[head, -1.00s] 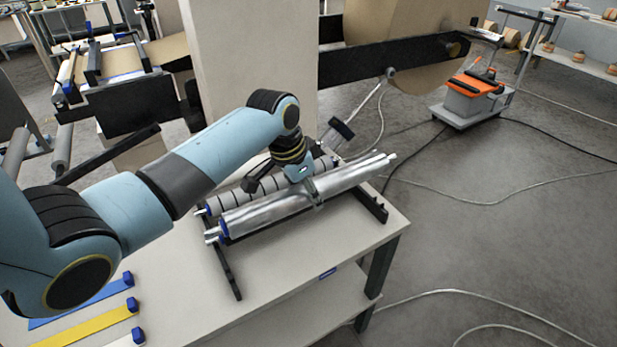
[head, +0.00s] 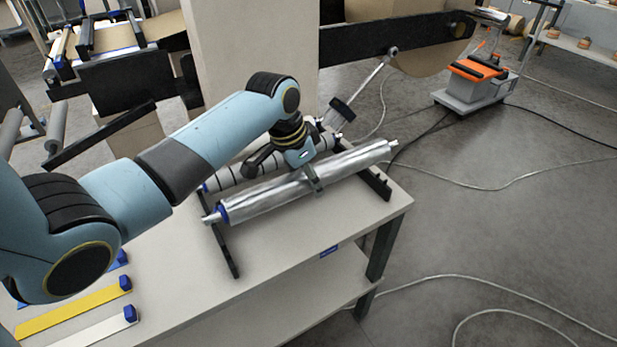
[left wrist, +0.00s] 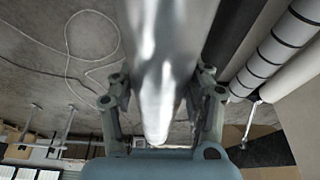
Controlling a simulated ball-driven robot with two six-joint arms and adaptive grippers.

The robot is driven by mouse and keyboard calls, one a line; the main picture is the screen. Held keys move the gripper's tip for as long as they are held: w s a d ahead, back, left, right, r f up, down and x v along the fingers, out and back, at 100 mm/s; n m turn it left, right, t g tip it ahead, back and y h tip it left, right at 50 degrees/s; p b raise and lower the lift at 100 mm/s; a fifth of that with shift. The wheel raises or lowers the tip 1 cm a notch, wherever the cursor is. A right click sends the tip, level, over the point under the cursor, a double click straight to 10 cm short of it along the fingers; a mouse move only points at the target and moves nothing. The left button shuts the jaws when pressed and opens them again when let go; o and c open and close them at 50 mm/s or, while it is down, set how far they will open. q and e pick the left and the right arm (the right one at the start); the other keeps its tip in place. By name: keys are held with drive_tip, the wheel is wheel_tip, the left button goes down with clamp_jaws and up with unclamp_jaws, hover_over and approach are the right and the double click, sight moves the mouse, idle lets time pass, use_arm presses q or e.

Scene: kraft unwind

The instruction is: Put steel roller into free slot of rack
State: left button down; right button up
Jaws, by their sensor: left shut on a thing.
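The steel roller (head: 265,197) is a long shiny cylinder with a blue collar at its left end. My left gripper (head: 315,180) is shut around its middle. The left wrist view shows the roller (left wrist: 168,60) running between the two fingers (left wrist: 155,112). The rack (head: 228,245) has dark notched side rails on the table. A second roller with dark bands (head: 228,178) lies at the back of the rack. The steel roller is in front of it, over or on the rails; whether it touches them I cannot tell. My right gripper is not in view.
The pale table (head: 290,255) has free room in front of the rack. A yellow strip (head: 75,308) and a white strip (head: 100,327) lie at its front left. A dark-headed tool (head: 342,108) stands behind the rack. An orange-topped cart (head: 475,75) is on the floor.

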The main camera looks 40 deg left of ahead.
use_arm(q)
drive_tip(key=shift+f+b, duration=0.6)
drive_tip(key=shift+f, duration=0.45)
wheel_tip(320, 180, down, 5)
drive_tip(key=shift+r+b, duration=0.2)
drive_tip(key=shift+b, duration=1)
drive_tip(key=shift+f, duration=0.25)
drive_tip(key=shift+f+b, duration=0.9)
drive_tip(key=shift+f, duration=0.55)
